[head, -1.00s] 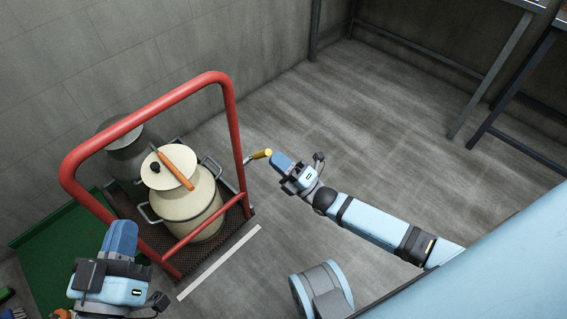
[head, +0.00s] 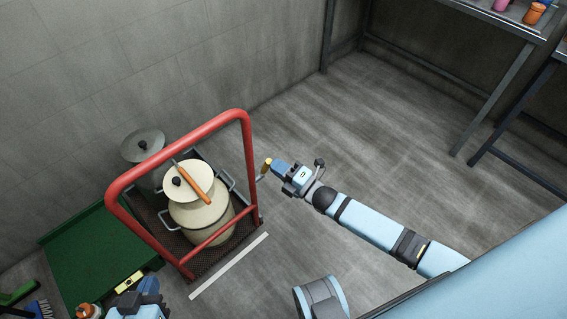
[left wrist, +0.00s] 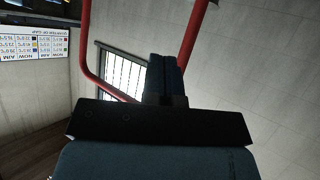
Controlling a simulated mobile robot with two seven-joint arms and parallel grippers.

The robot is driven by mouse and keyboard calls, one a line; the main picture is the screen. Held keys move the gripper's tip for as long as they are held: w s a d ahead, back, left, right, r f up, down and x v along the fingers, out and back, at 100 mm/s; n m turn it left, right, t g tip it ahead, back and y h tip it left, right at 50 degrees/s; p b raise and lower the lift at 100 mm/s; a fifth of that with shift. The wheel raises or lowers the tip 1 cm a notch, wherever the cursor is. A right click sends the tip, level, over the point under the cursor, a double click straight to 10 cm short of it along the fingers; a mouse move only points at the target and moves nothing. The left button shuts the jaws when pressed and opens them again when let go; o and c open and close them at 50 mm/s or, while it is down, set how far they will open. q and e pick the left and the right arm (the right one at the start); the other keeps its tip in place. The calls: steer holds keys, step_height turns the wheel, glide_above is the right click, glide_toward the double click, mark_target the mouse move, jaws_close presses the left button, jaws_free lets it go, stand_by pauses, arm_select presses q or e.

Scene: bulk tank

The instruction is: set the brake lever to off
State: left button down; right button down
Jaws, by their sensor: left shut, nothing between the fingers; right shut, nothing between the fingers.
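The brake lever (head: 265,168) is a thin metal rod with a yellow grip, on the right side of the red-railed trolley (head: 247,150). Its grip now points up in the head view. My right gripper (head: 278,167) is shut and empty, its blue fingertips just right of the yellow grip; I cannot tell whether they touch it. My left gripper (head: 149,286) is shut and empty at the lower left, partly cut off by the frame edge. Its blue fingers (left wrist: 165,75) also show in the left wrist view, with the red rail behind them. The lever is not seen there.
A cream can (head: 200,218) with an orange-handled tool (head: 196,184) on its lid stands on the trolley beside a grey can (head: 143,145). A green platform (head: 85,250) lies left of the trolley. A white strip (head: 229,266) marks the floor. Floor to the right is clear.

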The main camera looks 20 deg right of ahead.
steer(key=w+r+g+p, duration=0.1)
steer(key=p, duration=0.1)
steer(key=w+r+h+p, duration=0.1)
steer(key=shift+w+a+g+p, duration=0.3)
steer(key=shift+a+g+p, duration=0.05)
steer(key=shift+a+g, duration=0.05)
steer(key=shift+w+a+m, duration=0.1)
steer(key=shift+w+m, duration=0.2)
steer(key=shift+w+a+f+g+p, duration=0.1)
steer(key=shift+w+a+g+p, duration=0.2)
steer(key=shift+w+p, duration=0.2)
arm_select(q)
steer(key=shift+s+a+r+g, duration=0.25)
steer(key=shift+a+r+g, duration=0.15)
steer(key=shift+r, duration=0.15)
arm_select(e)
steer(key=shift+w, duration=0.35)
